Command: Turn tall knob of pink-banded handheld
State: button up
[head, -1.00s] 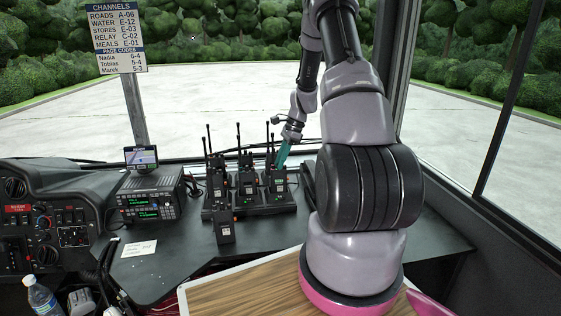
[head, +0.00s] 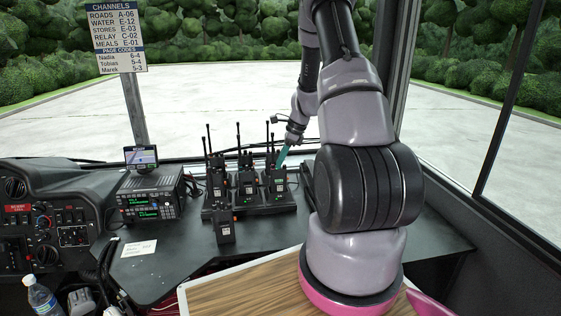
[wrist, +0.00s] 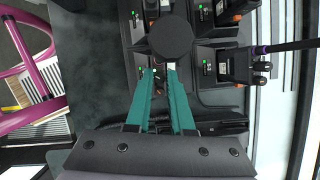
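Several black handhelds with antennas stand in a dark charger rack (head: 262,209) on the dash. My gripper (head: 281,164) reaches down with teal fingers at the right-hand handhelds. In the wrist view the fingertips of my gripper (wrist: 161,72) stand a little apart over a handheld's top, with a gap between them. Small dark and reddish parts show in that gap, but I cannot tell whether a knob is touched. A dark round disc (wrist: 172,38) hides what lies just beyond the tips. I cannot make out a pink band; one antenna (wrist: 285,47) at right has a purplish band.
A single handheld (head: 225,228) stands in front of the rack. A radio unit (head: 147,196) with a small screen (head: 141,156) is to the left. A white card (head: 139,248) lies on the dash (head: 180,262), whose front is mostly clear. The windshield is behind.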

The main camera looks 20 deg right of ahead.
jog(key=shift+o, duration=1.2)
jog(key=v, duration=1)
jog(key=shift+r, duration=0.4)
jog(key=shift+s+d, duration=0.1)
jog(key=shift+d, duration=0.05)
